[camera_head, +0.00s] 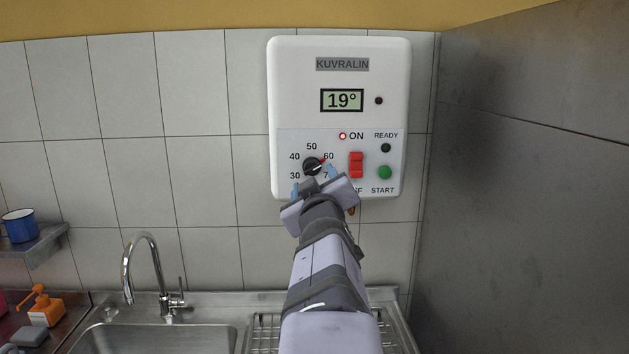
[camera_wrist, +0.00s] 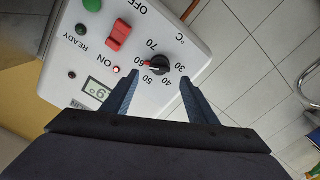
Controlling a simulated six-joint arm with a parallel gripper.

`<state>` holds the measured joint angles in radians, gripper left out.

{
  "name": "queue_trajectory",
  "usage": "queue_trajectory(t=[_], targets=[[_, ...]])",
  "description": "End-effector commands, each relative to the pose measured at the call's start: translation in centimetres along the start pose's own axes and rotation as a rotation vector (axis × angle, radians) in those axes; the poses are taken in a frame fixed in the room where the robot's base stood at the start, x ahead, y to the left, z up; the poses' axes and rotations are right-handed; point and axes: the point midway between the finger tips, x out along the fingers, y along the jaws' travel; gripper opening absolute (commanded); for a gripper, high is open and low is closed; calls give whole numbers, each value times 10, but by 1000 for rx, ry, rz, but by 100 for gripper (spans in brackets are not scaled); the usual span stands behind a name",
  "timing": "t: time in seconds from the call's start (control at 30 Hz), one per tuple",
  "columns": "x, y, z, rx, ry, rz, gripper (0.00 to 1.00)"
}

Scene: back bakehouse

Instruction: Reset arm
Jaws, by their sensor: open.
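My gripper (camera_head: 314,181) is in front of the lower left of a white wall-mounted control box (camera_head: 290,90) labelled KUVRALIN. Its blue fingers are open and empty. In the wrist view the fingertips (camera_wrist: 159,76) show on either side of the black dial knob (camera_wrist: 157,66), with gaps to it. I cannot tell how far they are from the panel. In the head view the knob (camera_head: 312,165) has its red mark by 60. The display (camera_head: 342,100) reads 19°. The red ON lamp (camera_head: 342,136) is lit. The READY lamp (camera_head: 385,148) is dark.
A red rocker switch (camera_head: 356,165) and green START button (camera_head: 385,173) sit right of the knob. Below are a sink (camera_head: 160,338) and tall tap (camera_head: 130,270). A shelf (camera_head: 45,242) with a blue mug (camera_head: 20,226) is left. A grey wall (camera_head: 530,180) bounds the right.

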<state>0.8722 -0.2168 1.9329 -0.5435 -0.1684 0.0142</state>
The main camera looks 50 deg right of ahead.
Motion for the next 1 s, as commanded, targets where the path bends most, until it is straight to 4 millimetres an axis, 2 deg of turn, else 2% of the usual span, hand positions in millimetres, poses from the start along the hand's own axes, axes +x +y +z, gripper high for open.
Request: queue_trajectory(t=[0.47, 0.57, 0.63, 0.67, 0.77, 0.87, 1.0], targets=[[0, 0, 0, 0, 0, 0, 53], [-1, 0, 10, -2, -38, 1, 53], [-2, 0, 23, 6, -90, 2, 53], [-2, 1, 30, 15, -121, 4, 53], [-10, -7, 74, 68, -270, -5, 53], [-27, -28, 129, 134, -450, -34, 53], [-68, -69, 207, 226, -712, -95, 53]])
